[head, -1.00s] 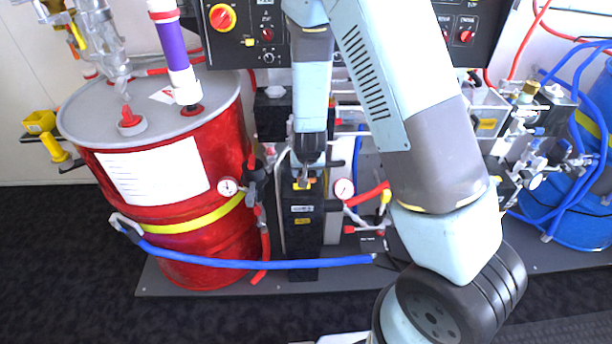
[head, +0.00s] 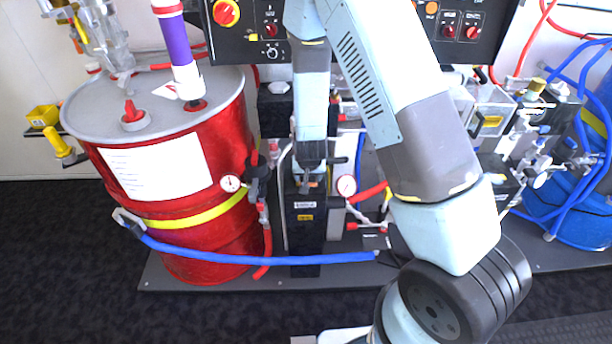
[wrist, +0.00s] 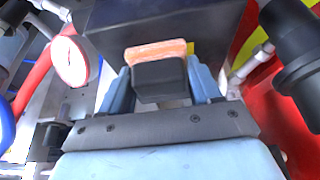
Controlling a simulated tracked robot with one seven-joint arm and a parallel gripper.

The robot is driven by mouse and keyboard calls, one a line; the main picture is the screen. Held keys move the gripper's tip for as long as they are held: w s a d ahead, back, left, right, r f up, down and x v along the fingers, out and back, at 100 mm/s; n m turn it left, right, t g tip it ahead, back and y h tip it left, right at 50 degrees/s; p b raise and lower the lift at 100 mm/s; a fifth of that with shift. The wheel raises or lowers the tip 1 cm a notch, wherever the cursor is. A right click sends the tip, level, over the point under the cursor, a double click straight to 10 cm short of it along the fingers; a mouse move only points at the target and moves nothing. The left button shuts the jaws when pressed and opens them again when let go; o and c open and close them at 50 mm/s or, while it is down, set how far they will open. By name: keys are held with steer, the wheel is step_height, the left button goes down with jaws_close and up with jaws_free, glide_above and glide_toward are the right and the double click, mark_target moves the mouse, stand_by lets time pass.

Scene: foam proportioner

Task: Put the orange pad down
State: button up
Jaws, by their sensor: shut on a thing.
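My gripper (wrist: 160,85) shows from behind in the wrist view, its two light blue fingers on either side of a dark block. The orange pad (wrist: 156,49) shows as a pale orange strip at the far edge of this block, so the block appears to be its backing or handle. My gripper is shut on it. A black surface lies just beyond the pad; I cannot tell if they touch. In the head view my gripper (head: 311,180) points down in front of the narrow black column (head: 305,235), and the pad cannot be made out.
A red drum (head: 190,240) stands left of the column. Round gauges (head: 346,185) and a red hose sit close on the right. A blue hose (head: 260,262) crosses low in front. A black control panel (head: 270,25) hangs above, and a blue drum (head: 560,200) stands far right.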

steer(key=shift+s+f, duration=0.15)
steer(key=o, duration=1)
steer(key=shift+o, duration=0.9)
steer(key=shift+s+f, duration=0.1)
steer(key=shift+s+d, duration=0.1)
steer(key=shift+r, duration=0.45)
steer(key=shift+w+v, duration=0.15)
steer(key=shift+v, duration=2.75)
steer(key=shift+w+v, duration=0.1)
steer(key=shift+v, duration=2.8)
